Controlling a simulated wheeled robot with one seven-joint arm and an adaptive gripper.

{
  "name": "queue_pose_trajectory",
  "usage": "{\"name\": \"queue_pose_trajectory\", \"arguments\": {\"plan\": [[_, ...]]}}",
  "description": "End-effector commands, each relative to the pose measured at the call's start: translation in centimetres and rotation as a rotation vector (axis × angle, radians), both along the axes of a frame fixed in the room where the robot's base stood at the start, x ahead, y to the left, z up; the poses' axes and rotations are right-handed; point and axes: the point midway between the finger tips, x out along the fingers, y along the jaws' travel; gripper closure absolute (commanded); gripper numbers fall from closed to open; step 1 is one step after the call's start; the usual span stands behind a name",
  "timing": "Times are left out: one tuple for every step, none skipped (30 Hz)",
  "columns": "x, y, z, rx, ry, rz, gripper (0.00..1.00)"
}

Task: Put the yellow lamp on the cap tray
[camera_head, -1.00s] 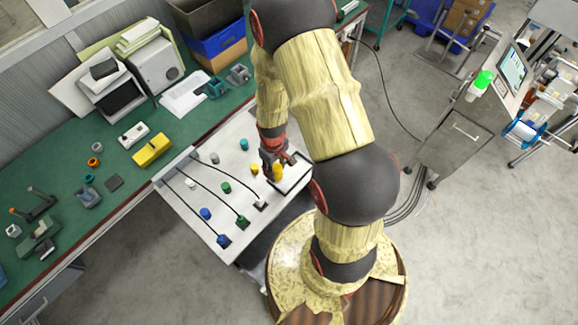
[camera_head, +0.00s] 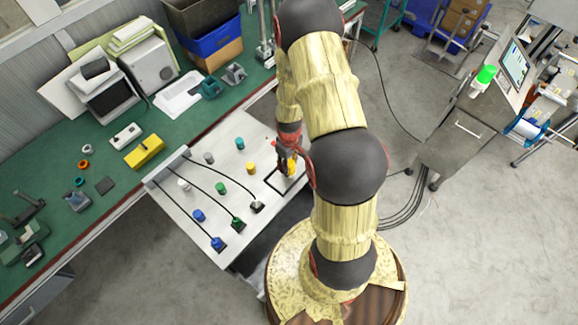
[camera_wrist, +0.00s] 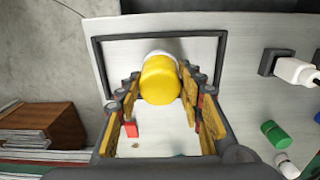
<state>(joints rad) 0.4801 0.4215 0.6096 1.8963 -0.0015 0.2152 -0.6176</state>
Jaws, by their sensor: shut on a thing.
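The yellow lamp (camera_head: 291,168) is between the fingers of my gripper (camera_head: 288,161), over the panel's right part. In the wrist view the lamp (camera_wrist: 160,82) shows its rounded yellow end and a white part behind it, with a finger of my gripper (camera_wrist: 161,90) on each side. The cap tray (camera_head: 271,184) is a dark-rimmed rectangle on the panel. Its rim (camera_wrist: 98,62) frames the lamp in the wrist view. The lamp is over or in the tray area; I cannot tell whether it touches the tray floor. My gripper hides part of the tray.
The pale panel (camera_head: 190,227) carries a yellow cap (camera_head: 251,168), a green one (camera_head: 221,188), a blue one (camera_head: 198,215), a teal one (camera_head: 240,143) and dark cables. The green workbench (camera_head: 60,150) lies left, with a yellow box (camera_head: 145,152).

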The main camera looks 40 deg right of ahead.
Motion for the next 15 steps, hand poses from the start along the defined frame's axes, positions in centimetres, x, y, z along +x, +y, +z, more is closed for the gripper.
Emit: {"name": "queue_pose_trajectory", "arguments": {"plan": [[0.13, -0.05, -0.1, -0.002, -0.002, 0.0, 0.9], [0.13, -0.05, -0.03, -0.002, -0.002, 0.0, 0.9], [0.13, -0.05, 0.05, -0.002, -0.002, 0.0, 0.9], [0.13, -0.04, 0.07, -0.002, -0.002, 0.0, 0.9], [0.13, -0.04, 0.08, -0.002, -0.002, 0.0, 0.9], [0.12, -0.03, 0.08, -0.001, -0.002, 0.0, 0.9], [0.11, -0.04, 0.05, -0.001, -0.002, 0.0, 0.9], [0.1, -0.03, -0.01, -0.001, -0.002, 0.0, 0.9], [0.09, -0.03, -0.15, -0.001, -0.002, 0.0, 0.9], [0.09, -0.02, -0.27, -0.001, -0.002, 0.0, 0.9], [0.09, -0.03, -0.37, -0.001, -0.002, 0.0, 0.9], [0.07, -0.01, -0.26, -0.001, -0.001, 0.0, 0.6], [0.07, -0.01, -0.24, -0.001, -0.001, 0.0, 0.58], [0.07, -0.01, -0.23, -0.001, -0.001, 0.0, 0.57], [0.07, -0.01, -0.23, -0.001, -0.001, 0.0, 0.54]]}}
